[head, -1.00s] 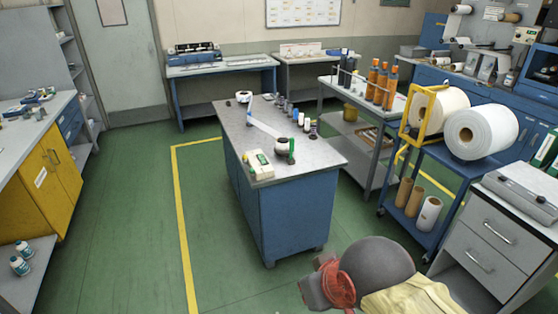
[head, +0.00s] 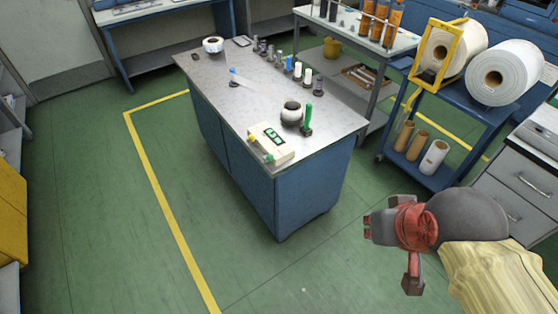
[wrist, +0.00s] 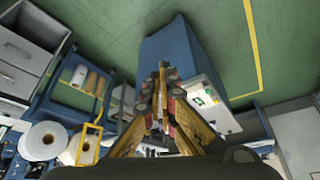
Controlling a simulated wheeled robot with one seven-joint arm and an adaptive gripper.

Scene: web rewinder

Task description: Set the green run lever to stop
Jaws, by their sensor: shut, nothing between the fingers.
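The green lever (head: 307,117) stands upright at the near right corner of the grey-topped blue bench (head: 215,85). It is beside a white roll (head: 291,113). A cream box (head: 262,150) with a green display sits at the bench's near edge, left of the lever. My gripper (head: 368,228) is in front of the bench's right end, over the floor in the head view, and touches nothing there. Its fingers also show in the wrist view (wrist: 163,72), shut and empty. I cannot make out the lever in the wrist view.
A blue cart (head: 447,172) with large white rolls (head: 505,72) stands right of the bench. A grey drawer cabinet (head: 515,190) is at the far right. Small bottles and spools (head: 297,69) line the bench's back edge. Green floor (head: 90,200) is clear to the left.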

